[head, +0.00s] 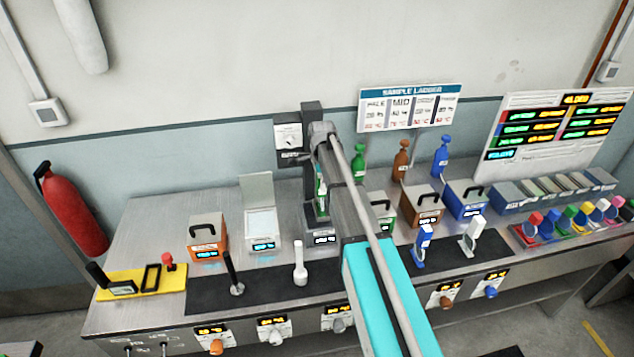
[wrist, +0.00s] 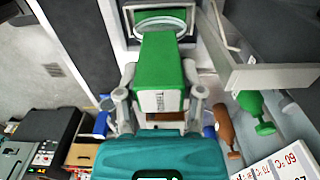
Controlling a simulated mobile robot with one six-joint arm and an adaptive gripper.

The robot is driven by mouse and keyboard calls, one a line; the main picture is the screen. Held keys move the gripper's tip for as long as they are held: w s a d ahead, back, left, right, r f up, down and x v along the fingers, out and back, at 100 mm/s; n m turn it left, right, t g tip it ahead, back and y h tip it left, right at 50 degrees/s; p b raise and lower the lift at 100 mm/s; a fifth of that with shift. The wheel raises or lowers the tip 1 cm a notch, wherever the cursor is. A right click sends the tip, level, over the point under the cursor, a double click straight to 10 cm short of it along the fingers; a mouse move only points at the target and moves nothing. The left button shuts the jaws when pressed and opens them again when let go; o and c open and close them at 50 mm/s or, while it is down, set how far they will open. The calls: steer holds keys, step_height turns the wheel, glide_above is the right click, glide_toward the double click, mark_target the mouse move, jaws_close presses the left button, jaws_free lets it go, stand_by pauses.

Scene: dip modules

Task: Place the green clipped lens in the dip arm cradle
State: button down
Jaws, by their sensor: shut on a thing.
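My gripper (wrist: 158,102) is shut on the green clipped lens. Its green block (wrist: 160,70), with a lettered label, sits between the fingers. A clear round lens (wrist: 160,24) shows at the block's far end. In the head view only a narrow green strip of it (head: 320,184) shows beside my arm. It is in front of a dark grey upright column (head: 311,112) with a dial box (head: 289,136), which looks like the dip arm. My arm hides much of this station. I cannot make out the cradle or tell whether the lens touches it.
Orange (head: 207,238), brown (head: 422,207) and blue (head: 466,200) handled boxes stand on the bench. Green (head: 359,162), brown (head: 401,160) and blue (head: 441,156) bottles stand behind. Coloured pieces (head: 570,222) line the right end. White (head: 299,264) and dark (head: 235,275) upright tools stand on the front mat.

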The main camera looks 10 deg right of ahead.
steer(key=shift+f, duration=0.15)
steer(key=shift+c, duration=1.1)
jaws_free()
steer(key=shift+r, duration=0.25)
step_height(320, 180, up, 12)
steer(key=p, duration=1.2)
